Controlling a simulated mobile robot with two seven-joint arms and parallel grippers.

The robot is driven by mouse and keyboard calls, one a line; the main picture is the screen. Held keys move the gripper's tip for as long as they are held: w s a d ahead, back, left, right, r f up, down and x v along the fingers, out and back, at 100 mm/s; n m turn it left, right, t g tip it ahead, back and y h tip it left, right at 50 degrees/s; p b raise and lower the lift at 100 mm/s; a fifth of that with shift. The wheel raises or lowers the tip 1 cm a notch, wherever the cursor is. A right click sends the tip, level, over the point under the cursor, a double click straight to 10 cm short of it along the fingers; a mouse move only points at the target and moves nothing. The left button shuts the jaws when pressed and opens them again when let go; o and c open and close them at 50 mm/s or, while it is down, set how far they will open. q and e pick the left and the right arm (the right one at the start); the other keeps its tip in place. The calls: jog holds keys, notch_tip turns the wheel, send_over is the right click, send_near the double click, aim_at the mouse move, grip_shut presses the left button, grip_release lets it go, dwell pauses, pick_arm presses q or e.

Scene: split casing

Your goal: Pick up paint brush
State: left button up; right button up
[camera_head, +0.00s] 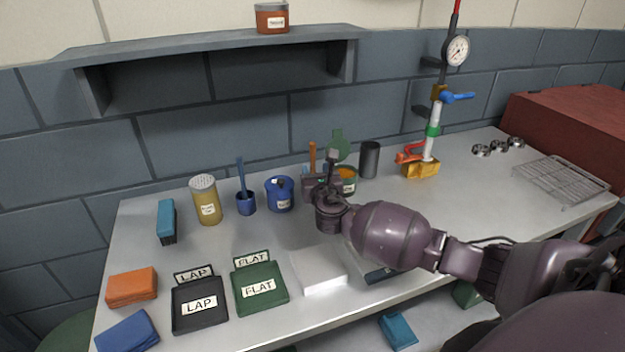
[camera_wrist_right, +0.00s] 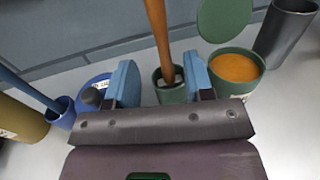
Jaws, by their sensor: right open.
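A brush-like tool with an orange-brown handle (camera_head: 312,154) stands in a small green cup behind my right gripper. In the right wrist view the handle (camera_wrist_right: 158,32) leans up from the green cup (camera_wrist_right: 172,94). My right gripper (camera_wrist_right: 160,77) is open, with its two blue fingers on either side of the cup and handle and nothing held. In the head view the right gripper (camera_head: 322,178) partly hides the cup. Another tool with a blue handle (camera_head: 241,172) stands in a blue cup (camera_head: 246,204) to the left. Neither tool's lower end shows clearly. My left gripper is not in view.
A blue can (camera_head: 280,194) and yellow shaker (camera_head: 206,202) stand left of the gripper. A green can with orange contents (camera_wrist_right: 236,70) and a dark cup (camera_head: 369,160) stand right. Black (camera_head: 199,322) and green trays lie in front. A shelf (camera_head: 215,42) hangs above.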

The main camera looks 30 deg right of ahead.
aim_at(313, 161)
jog(key=shift+r+x, duration=0.15)
jog(key=shift+x, duration=1.2)
jog(key=shift+r+x, duration=0.1)
jog(key=shift+x, duration=1.2)
jog(key=shift+d, duration=0.15)
grip_shut()
